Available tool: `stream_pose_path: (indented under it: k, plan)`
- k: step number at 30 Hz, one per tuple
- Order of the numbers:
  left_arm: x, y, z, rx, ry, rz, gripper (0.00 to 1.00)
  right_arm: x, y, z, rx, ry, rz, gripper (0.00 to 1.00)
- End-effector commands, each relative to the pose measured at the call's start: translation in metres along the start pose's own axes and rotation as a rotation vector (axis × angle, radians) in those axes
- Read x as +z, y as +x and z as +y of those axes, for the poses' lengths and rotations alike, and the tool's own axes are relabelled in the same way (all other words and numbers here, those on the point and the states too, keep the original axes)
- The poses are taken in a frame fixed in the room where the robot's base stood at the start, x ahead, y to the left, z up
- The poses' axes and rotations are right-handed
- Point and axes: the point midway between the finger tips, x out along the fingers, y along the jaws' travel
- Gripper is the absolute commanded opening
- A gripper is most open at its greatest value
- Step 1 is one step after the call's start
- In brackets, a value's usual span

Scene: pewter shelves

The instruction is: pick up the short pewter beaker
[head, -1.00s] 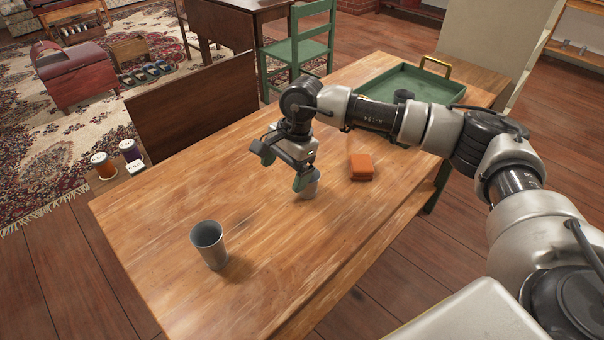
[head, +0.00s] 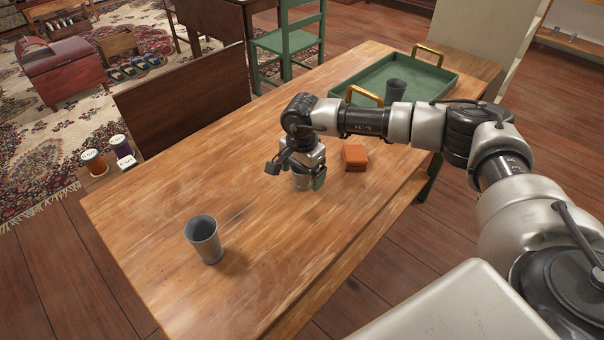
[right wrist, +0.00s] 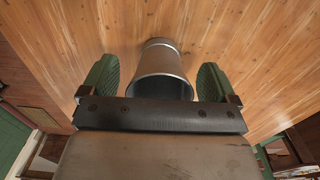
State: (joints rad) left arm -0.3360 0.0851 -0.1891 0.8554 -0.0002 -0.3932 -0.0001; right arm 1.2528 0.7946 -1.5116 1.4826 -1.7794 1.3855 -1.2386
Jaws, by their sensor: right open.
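A grey pewter beaker (head: 301,184) stands on the wooden table (head: 190,150), mostly hidden in the head view by my right gripper (head: 296,175). In the right wrist view the beaker (right wrist: 161,66) lies between the two green-padded fingers of the open gripper (right wrist: 158,78), with a gap on each side. A second grey beaker (head: 204,240) stands upright near the table's front left. A third grey beaker (head: 396,92) is in the green tray at the back. The beakers' heights are hard to compare here. My left gripper is not in view.
An orange block (head: 355,157) lies just right of the gripper. The green tray (head: 440,80) with brass handles sits at the table's far end. A dark wooden panel (head: 180,98) stands along the far side. The table between the two nearer beakers is clear.

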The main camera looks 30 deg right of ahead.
Motion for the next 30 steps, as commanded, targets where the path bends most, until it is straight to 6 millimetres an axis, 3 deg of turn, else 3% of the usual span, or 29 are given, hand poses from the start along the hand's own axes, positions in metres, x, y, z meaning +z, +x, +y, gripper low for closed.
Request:
stream_pose_path:
  k: [9,20,30]
  plan:
    - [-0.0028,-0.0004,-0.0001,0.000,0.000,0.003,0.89,0.0000,0.0067,0.0000,-0.001,0.000,0.000,0.90]
    - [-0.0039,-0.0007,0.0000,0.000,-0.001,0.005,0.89,0.0001,0.0063,0.0000,-0.001,0.000,0.000,0.34]
    - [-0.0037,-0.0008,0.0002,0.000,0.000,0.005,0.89,0.0000,0.0025,-0.0005,-0.003,0.000,0.000,0.32]
